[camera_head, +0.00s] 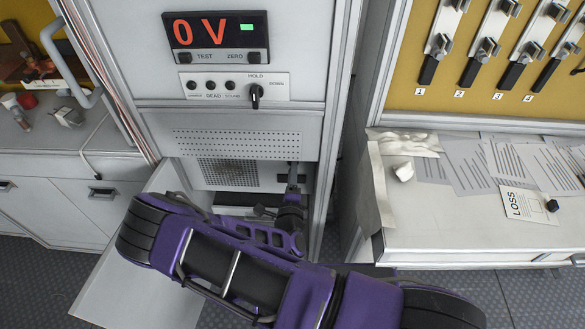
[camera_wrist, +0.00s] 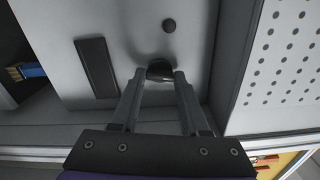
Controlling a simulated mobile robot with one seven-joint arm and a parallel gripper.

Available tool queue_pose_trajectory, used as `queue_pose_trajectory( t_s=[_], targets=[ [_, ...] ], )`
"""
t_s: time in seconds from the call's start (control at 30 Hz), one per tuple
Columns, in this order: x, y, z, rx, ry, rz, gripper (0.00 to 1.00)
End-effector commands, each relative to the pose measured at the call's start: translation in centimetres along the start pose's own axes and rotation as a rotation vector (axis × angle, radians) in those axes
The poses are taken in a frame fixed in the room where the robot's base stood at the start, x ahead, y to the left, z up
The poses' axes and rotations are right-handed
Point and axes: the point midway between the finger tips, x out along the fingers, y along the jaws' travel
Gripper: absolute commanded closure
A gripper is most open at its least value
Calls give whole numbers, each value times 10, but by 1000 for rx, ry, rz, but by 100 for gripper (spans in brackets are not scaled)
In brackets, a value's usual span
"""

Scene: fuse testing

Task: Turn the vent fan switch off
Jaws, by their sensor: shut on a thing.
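My gripper (camera_wrist: 160,75) is shut on a small dark knob, which I take to be the vent fan switch (camera_wrist: 158,68), on a pale panel (camera_wrist: 135,35). The fingertips sit on either side of it and hide part of it, so I cannot tell its setting. In the head view my gripper (camera_head: 291,185) reaches in at the right of the recessed panel, below the perforated strip. The switch itself is hidden there behind the gripper and arm.
Beside the switch are a dark rectangular plate (camera_wrist: 97,67) and a round dark button (camera_wrist: 169,25). Above the recess, a display (camera_head: 216,38) reads 0 V, over a black selector knob (camera_head: 256,93). A vent grille (camera_head: 228,172) lies left of my gripper. A desk with papers (camera_head: 470,167) stands right.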

Motion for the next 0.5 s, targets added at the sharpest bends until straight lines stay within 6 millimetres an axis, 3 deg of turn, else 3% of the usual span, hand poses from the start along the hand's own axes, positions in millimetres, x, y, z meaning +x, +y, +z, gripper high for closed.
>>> queue_pose_trajectory(
  t_s=[0.5],
  targets=[
    [0,-1,1,-176,-2,-2,100]
  ],
)
